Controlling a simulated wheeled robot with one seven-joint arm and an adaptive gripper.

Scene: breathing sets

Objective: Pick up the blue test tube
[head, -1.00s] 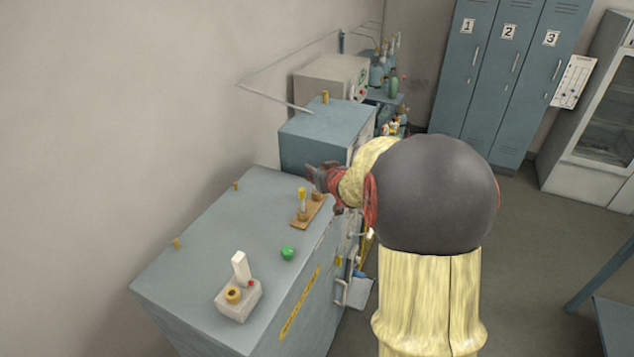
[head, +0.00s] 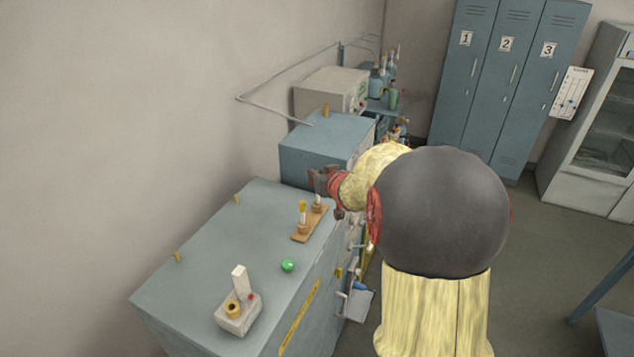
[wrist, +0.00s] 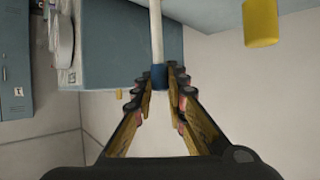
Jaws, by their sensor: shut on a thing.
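The blue test tube (wrist: 156,30) is a slim pale tube with a blue cap (wrist: 159,77) in the wrist view. My gripper (wrist: 160,80) is shut on it, with the fingertips on both sides of the blue cap. In the head view my gripper (head: 318,180) is above the far end of a small brown rack (head: 300,236) on the grey cabinet. The pale tube shows below my fingers, upright over the rack's far holder. I cannot tell whether its lower end is clear of that holder. My fingers hide its cap in the head view.
A yellow-capped tube (head: 302,213) stands in the rack's near holder, close to my gripper. A green button (head: 287,266) and a joystick box (head: 238,313) are on the cabinet top (head: 215,245). A blue-grey box (head: 310,150) stands behind. The wall is at left.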

